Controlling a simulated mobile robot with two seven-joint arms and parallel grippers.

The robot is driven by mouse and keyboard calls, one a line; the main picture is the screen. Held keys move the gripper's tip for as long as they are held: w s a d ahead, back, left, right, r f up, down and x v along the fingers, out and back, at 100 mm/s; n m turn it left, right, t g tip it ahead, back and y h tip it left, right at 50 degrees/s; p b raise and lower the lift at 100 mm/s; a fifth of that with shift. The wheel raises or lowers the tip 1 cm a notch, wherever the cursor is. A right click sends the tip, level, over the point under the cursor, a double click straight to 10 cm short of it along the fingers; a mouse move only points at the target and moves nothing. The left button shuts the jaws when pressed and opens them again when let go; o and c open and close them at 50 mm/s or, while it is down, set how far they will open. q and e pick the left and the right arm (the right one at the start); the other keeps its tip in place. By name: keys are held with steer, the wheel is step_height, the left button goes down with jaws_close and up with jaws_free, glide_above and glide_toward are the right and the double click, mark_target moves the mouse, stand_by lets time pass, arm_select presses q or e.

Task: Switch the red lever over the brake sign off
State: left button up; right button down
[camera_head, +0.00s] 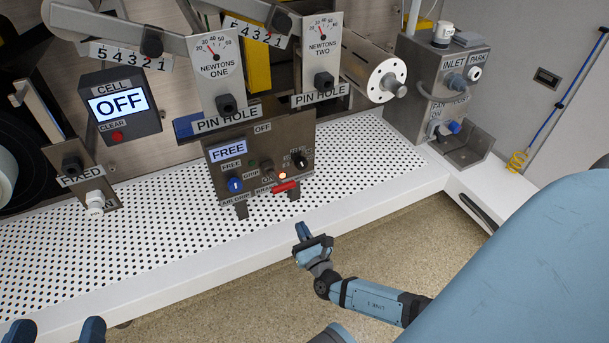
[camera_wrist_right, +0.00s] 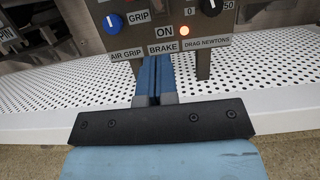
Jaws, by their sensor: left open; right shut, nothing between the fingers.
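The red lever (camera_head: 286,187) shows at the lower right of the grey control box (camera_head: 215,178) in the head view. The brake sign (camera_head: 264,190) is just left of it there, and the brake sign (camera_wrist_right: 163,48) is plain in the right wrist view, below an ON label. The red lever does not show in the wrist view. My right gripper (camera_head: 302,231) is shut and empty, below and in front of the box. In the wrist view its fingers (camera_wrist_right: 155,65) end just under the brake sign. My left gripper (camera_head: 55,331) is open at the bottom left, only its fingertips showing.
The box carries a FREE display (camera_head: 228,150), a blue knob (camera_head: 235,185), a black knob (camera_head: 299,160) and a lit orange lamp (camera_head: 282,175). Pin-hole plates with gauges hang above it. The perforated white bench (camera_head: 150,218) is mostly clear. A valve unit (camera_head: 440,85) stands at right.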

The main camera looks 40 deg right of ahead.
steer(key=b, duration=0.2)
glide_toward(277, 180)
step_height(277, 180, down, 3)
arm_select(q)
steer(key=shift+w+a+r+m+t+h, duration=0.3)
steer(key=shift+w+a+m+t, duration=0.15)
steer(key=shift+m, duration=0.35)
arm_select(e)
steer(key=r, duration=0.1)
steer(key=w+d+r, duration=0.1)
steer(key=w+r, duration=0.1)
steer(key=r, duration=0.1)
steer(key=shift+d, duration=0.2)
arm_select(q)
steer(key=shift+d, duration=0.1)
